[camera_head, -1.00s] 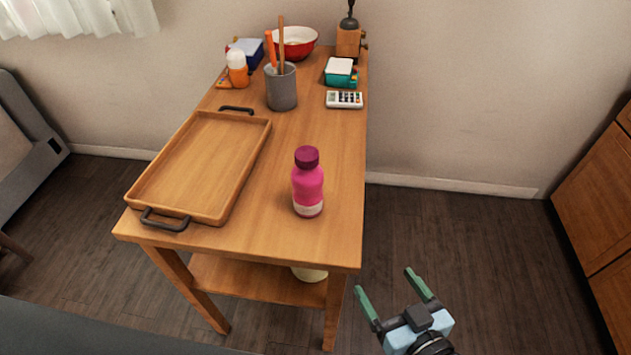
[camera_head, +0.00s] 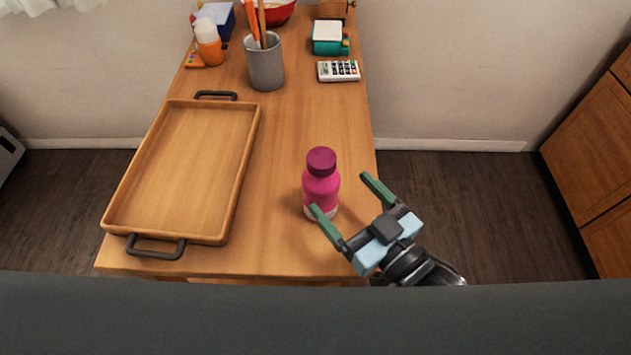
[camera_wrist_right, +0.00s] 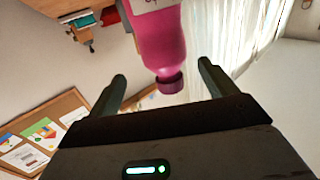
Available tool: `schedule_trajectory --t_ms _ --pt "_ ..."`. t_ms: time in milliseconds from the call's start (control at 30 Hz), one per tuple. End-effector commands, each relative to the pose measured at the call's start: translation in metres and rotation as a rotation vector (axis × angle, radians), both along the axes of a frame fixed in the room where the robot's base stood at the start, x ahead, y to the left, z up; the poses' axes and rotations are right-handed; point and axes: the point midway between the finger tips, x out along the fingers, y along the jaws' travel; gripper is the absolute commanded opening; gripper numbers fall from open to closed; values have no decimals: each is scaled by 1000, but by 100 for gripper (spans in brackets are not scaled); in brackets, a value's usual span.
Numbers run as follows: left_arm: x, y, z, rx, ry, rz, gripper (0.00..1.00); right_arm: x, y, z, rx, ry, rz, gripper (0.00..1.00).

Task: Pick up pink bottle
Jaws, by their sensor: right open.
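The pink bottle (camera_head: 321,188) with a dark magenta cap stands upright on the wooden table, near its front right. In the right wrist view the bottle (camera_wrist_right: 157,40) appears upside down, beyond the fingertips and between their lines. My right gripper (camera_head: 345,194) is open and empty at the right side of the bottle. In the head view one fingertip overlaps the bottle's lower part; I cannot tell whether it touches. The open fingers also show in the right wrist view (camera_wrist_right: 162,70). My left gripper is not in view.
A wooden tray (camera_head: 113,212) with dark handles lies left of the bottle. Behind stand a grey cup (camera_head: 265,66) with utensils, a calculator (camera_head: 338,71), a teal box (camera_head: 327,45) and an orange-white bottle (camera_head: 209,47). The table between bottle and calculator is clear.

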Motion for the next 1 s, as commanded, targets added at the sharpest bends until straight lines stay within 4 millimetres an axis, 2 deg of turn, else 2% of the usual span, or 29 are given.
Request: schedule_trajectory --t_ms 300,467,733,833,1000 --pt "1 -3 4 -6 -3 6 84 20 15 1 0 -2 0 84" --pt "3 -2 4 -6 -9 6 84 22 17 0 0 0 0 84" --pt "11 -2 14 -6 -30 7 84 43 42 -2 2 -4 0 84" --pt "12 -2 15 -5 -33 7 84 53 48 -2 1 -4 -2 84" --pt "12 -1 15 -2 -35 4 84 58 53 -4 0 -1 -1 84"
